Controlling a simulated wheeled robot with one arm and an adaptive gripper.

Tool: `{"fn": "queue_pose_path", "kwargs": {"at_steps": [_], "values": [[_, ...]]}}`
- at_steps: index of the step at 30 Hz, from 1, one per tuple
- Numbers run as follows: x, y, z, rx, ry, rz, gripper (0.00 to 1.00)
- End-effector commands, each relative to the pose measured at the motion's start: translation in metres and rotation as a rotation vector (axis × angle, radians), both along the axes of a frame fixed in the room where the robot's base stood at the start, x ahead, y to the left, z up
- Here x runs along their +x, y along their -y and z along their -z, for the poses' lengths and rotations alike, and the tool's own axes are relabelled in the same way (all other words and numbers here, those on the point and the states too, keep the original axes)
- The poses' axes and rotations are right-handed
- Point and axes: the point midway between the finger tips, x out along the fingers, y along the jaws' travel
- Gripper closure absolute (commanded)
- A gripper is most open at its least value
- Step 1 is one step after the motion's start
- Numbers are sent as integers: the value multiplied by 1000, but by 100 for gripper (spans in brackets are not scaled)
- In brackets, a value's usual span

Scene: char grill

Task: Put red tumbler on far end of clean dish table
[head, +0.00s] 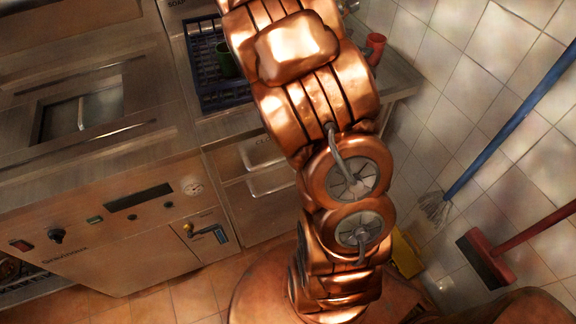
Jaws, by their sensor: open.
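The red tumbler (376,46) stands on a steel table surface (401,78) at the upper right, just right of my copper arm. The surface lies against the tiled wall. My arm covers much of this surface and part of the tumbler's surroundings. I cannot tell from the view whether this surface is the clean dish table. My arm rises through the middle of the picture and leaves it at the top edge. My gripper is out of view.
A dark blue rack (216,98) with a green cup (226,60) sits left of my arm. A steel machine with a control panel (139,197) fills the left. A blue-handled mop (506,125) and a red broom (484,258) lean at the right wall. Some tiled floor is clear at lower left.

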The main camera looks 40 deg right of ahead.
Motion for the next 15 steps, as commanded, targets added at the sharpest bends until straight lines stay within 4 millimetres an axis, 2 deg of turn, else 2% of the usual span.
{"fn": "queue_pose_path", "kwargs": {"at_steps": [2, 6, 11, 15], "values": [[-14, -20, -12, 22, 102, 71, 22], [-49, -60, -18, 88, 288, 233, 22], [-83, -114, -14, 189, 475, 413, 22], [-113, -167, -4, 295, 604, 572, 22]]}}
